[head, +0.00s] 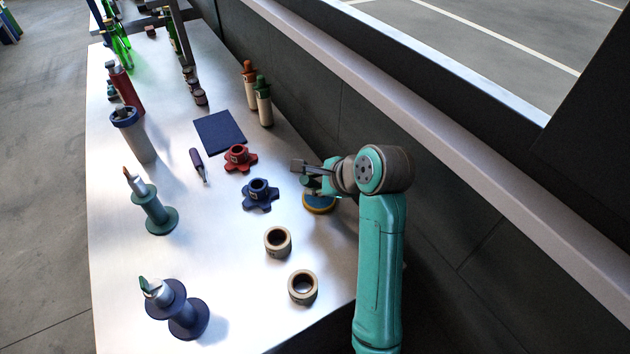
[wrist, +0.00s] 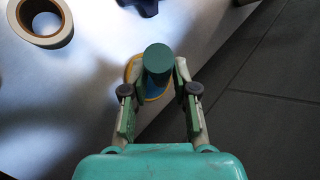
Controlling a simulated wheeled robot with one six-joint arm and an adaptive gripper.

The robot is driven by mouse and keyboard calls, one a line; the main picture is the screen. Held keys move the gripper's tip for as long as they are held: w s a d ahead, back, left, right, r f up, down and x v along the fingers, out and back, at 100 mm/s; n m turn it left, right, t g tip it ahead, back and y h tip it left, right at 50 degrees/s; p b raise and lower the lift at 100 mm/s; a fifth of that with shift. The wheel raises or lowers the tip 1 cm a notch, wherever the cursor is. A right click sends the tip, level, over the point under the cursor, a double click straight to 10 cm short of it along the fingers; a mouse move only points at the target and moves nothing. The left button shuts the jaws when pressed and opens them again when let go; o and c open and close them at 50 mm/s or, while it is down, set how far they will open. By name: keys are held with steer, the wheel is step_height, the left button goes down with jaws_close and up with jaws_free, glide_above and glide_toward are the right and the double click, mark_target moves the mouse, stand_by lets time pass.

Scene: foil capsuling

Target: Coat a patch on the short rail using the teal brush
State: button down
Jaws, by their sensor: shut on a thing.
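My gripper (head: 303,174) is at the right edge of the steel table, its fingers shut on a teal cylinder (wrist: 158,58). This looks like the handle of the teal brush; its bristles are hidden. A round blue piece with a yellow rim (head: 319,205) sits just below the grip; it also shows behind the cylinder in the wrist view (wrist: 153,93). I cannot tell whether the cylinder touches it. I cannot clearly pick out the short rail; a narrow dark strip with several small brown pieces (head: 195,88) runs near the far end of the table.
Near my gripper are a dark blue knob (head: 259,196), a red knob (head: 239,158) and two beige rings (head: 277,242). A teal flanged stand (head: 157,216) and a dark blue one (head: 185,314) line the left side. Two capped bottles (head: 263,105) stand near the wall.

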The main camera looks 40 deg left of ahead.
mark_target(315, 184)
steer(key=shift+f, duration=0.6)
stand_by(0.9)
steer(key=shift+r, duration=0.1)
steer(key=shift+r, duration=3.45)
steer(key=shift+s, duration=0.1)
